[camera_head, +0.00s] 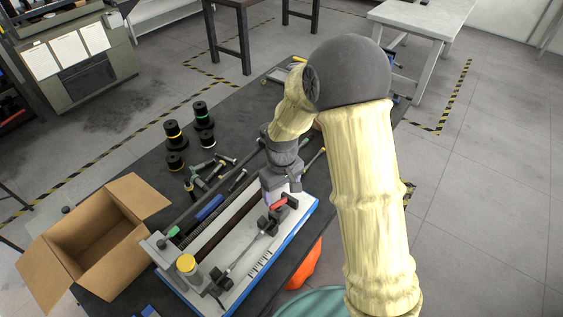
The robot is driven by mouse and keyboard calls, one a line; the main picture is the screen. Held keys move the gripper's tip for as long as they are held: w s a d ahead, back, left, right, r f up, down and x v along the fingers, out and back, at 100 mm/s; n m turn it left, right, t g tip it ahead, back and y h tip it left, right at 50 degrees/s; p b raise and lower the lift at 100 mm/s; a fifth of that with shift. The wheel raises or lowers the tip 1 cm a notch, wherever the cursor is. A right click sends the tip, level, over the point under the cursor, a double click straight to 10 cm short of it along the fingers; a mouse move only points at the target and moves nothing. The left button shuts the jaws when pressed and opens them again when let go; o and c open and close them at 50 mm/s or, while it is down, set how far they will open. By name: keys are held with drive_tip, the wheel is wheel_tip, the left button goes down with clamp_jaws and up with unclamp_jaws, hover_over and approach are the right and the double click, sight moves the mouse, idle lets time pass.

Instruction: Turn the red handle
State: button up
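The red handle (285,201) is a small red lever near the far right end of a grey and white bench machine with blue edges (303,219). A dark clamp joins it to a metal rod running along the machine. My arm, in a pale yellow cover, reaches in from the right. My gripper (280,191) points down just above and beside the handle. Its fingertips are small and partly hidden, so I cannot tell whether they touch the handle or are open or shut.
An open cardboard box (92,240) stands on the left of the dark table (225,108). Several black spools (204,122) and hand tools (214,172) lie behind the machine. A yellow-topped knob (186,263) is at its near end. An orange object (305,266) shows below the table's right edge.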

wheel_tip(320, 180, up, 15)
drive_tip(key=shift+r+b, duration=0.15)
drive_tip(key=shift+b, duration=0.2)
drive_tip(key=shift+s, duration=0.15)
drive_tip(key=s+d+f+m+t, duration=0.1)
drive_tip(key=s+d+f+m, duration=0.1)
drive_tip(key=s+d, duration=0.4)
drive_tip(key=s+d+f+m+t, duration=0.1)
drive_tip(key=s+d+f+m, duration=0.2)
drive_tip(key=s+d, duration=0.3)
drive_tip(key=shift+s+d+f+m+t, duration=0.3)
drive_tip(key=shift+s+d+f+m, duration=0.05)
drive_tip(key=shift+d+m, duration=0.6)
idle(1.4)
